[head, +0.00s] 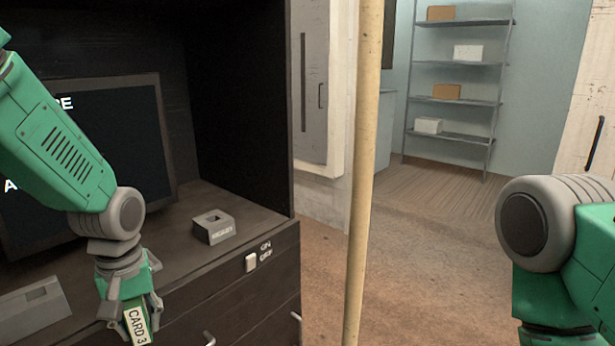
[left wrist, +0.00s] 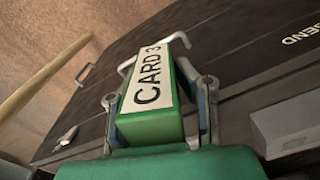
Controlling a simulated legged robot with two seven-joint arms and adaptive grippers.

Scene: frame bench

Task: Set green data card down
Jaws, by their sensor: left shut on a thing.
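The green data card (head: 137,326) has a white label reading CARD 3. My left gripper (head: 130,308) is shut on it, in front of the desk's front edge in the head view. In the left wrist view the card (left wrist: 152,122) sits between the two fingers of the left gripper (left wrist: 158,98), its label facing the camera. The card's lower end is cut off in the head view. My right arm shows at the right, but its gripper is out of view.
A grey slotted block (head: 213,228) stands on the dark desk (head: 185,215), and another grey slotted box (head: 35,308) lies at the left. A monitor (head: 150,130) stands behind. A pale pole (head: 364,170) rises right of the desk. A shelf (head: 460,62) stands far back.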

